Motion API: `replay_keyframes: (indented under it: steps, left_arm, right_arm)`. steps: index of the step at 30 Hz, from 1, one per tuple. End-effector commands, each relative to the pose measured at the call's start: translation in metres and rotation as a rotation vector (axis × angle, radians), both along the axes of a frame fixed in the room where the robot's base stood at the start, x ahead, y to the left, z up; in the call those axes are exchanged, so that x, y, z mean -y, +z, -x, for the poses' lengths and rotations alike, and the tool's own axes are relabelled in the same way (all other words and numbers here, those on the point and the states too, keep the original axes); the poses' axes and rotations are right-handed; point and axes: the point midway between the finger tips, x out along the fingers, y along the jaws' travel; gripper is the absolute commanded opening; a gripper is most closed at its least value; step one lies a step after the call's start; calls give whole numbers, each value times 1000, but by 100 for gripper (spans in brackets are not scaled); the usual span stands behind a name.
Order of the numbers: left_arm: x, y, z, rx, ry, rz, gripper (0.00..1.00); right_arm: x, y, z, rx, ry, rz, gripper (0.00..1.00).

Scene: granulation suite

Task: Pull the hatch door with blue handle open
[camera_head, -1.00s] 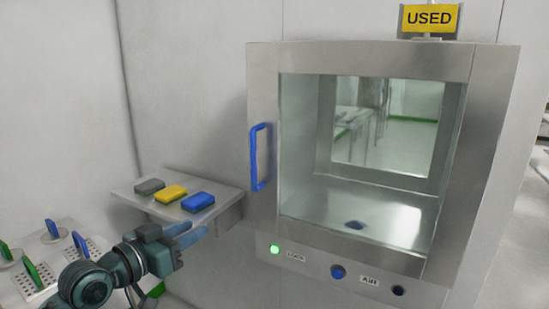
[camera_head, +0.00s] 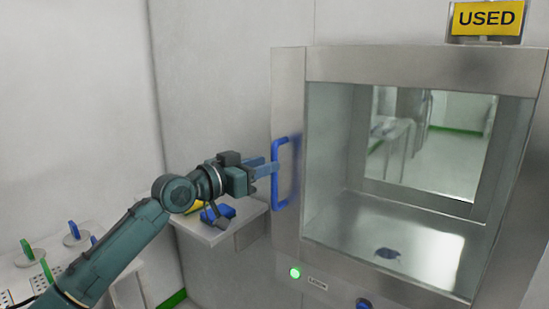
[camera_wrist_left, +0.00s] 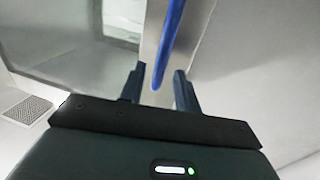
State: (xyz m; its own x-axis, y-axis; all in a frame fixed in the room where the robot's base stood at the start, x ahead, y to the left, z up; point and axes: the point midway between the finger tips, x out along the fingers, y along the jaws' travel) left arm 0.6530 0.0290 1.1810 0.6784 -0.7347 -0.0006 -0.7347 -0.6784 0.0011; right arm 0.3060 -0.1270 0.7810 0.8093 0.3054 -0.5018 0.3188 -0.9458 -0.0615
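The hatch door (camera_head: 288,95) has a steel frame around a large clear window, and it looks closed. Its blue handle (camera_head: 275,192) is an upright bar on the left side of the frame, and it also shows in the left wrist view (camera_wrist_left: 168,45). My left gripper (camera_head: 264,168) is at about the middle of the handle's height. In the left wrist view its two fingers (camera_wrist_left: 159,88) are apart, with the handle between them and gaps on both sides. My right gripper is not in view.
A green light (camera_head: 295,273) glows under the door. A yellow USED sign (camera_head: 487,18) stands on top of the hatch.

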Motion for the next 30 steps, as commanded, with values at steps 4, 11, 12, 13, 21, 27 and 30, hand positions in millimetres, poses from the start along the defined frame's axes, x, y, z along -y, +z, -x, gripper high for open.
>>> replay_keyframes:
  steps: [4, 11, 12, 13, 21, 27, 30]
  left_arm:
    - [18, 1, -16, -1, 0, 1, 32]
    - [28, 0, -26, 0, 1, 0, 32]
    - [28, 0, -26, 1, 1, -1, 32]
    - [28, 0, -26, 1, 1, -1, 32]
    - [28, 0, -26, 1, 1, -1, 27]
    - [28, 0, -26, 1, 1, -1, 11]
    - [28, 0, -26, 1, 1, -1, 3]
  right_arm:
    - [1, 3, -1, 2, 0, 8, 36]
    - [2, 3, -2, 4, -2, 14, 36]
    - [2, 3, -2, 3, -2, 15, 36]
    - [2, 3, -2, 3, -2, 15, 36]
    - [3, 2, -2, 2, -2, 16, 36]
    - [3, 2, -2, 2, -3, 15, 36]
    - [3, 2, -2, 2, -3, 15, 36]
